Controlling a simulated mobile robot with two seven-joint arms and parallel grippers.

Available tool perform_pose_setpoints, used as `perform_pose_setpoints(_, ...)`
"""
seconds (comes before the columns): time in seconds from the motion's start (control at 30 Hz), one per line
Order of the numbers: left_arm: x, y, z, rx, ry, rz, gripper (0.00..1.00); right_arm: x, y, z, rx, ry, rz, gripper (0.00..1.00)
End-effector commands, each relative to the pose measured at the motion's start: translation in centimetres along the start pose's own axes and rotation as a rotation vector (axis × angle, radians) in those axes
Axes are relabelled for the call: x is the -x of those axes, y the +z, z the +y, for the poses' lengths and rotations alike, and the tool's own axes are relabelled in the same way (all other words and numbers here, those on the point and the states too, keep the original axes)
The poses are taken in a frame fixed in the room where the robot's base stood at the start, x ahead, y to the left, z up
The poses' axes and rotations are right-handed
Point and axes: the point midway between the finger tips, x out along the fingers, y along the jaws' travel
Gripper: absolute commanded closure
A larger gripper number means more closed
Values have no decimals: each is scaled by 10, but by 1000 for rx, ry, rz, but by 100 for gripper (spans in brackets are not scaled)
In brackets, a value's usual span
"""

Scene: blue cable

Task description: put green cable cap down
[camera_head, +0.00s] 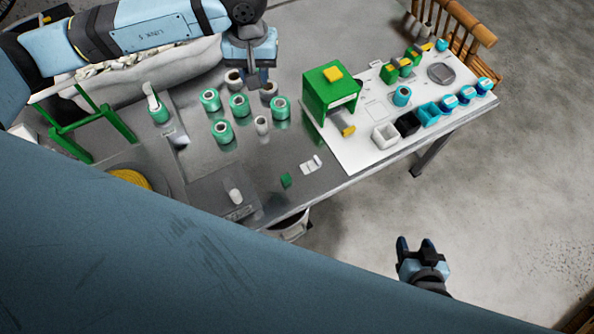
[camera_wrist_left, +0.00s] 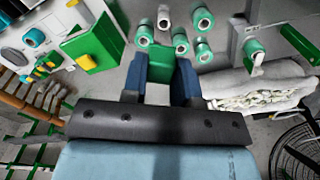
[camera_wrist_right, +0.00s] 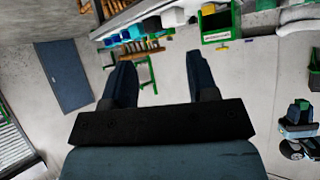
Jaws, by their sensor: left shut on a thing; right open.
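My left gripper (camera_head: 257,80) hangs over the back of the metal table, above the spools. In the left wrist view its fingers (camera_wrist_left: 160,80) are shut on a green block, the green cable cap (camera_wrist_left: 160,66). In the head view this cap is hidden by the gripper. Another small green piece (camera_head: 286,180) lies on the table near the front edge, beside a small white part (camera_head: 311,164). My right gripper (camera_head: 416,245) is open and empty over the floor, off the table's front edge. Its parted fingers show in the right wrist view (camera_wrist_right: 160,80).
Several green spools (camera_head: 223,131) stand on the table with grey ones among them. A green box with a yellow top (camera_head: 330,90), small bins (camera_head: 408,123) and blue parts (camera_head: 466,94) fill the right end. A green frame (camera_head: 92,125) stands left. The front middle is fairly clear.

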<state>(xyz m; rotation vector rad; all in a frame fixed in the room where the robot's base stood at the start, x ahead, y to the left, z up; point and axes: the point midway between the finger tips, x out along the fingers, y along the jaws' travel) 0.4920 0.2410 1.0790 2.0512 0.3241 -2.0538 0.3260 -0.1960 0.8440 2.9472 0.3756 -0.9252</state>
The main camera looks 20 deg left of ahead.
Motion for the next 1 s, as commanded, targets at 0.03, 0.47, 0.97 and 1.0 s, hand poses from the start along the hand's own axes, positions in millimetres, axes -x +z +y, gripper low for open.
perform_pose_setpoints(0.03, -34, -1, 0, 49, 0, 0, 94, -19, 22, 0, -1, -4, 8, 47)
perform_pose_setpoints(0.47, -132, -6, 3, 455, 2, -3, 94, -75, 86, -3, 10, -33, 15, 47)
perform_pose_setpoints(0.97, -208, -5, 3, 530, -3, -8, 94, -79, 90, -4, 6, -36, 26, 47)
perform_pose_setpoints(1.0, -220, -5, 3, 531, -2, -9, 94, -80, 90, -4, 6, -36, 26, 47)
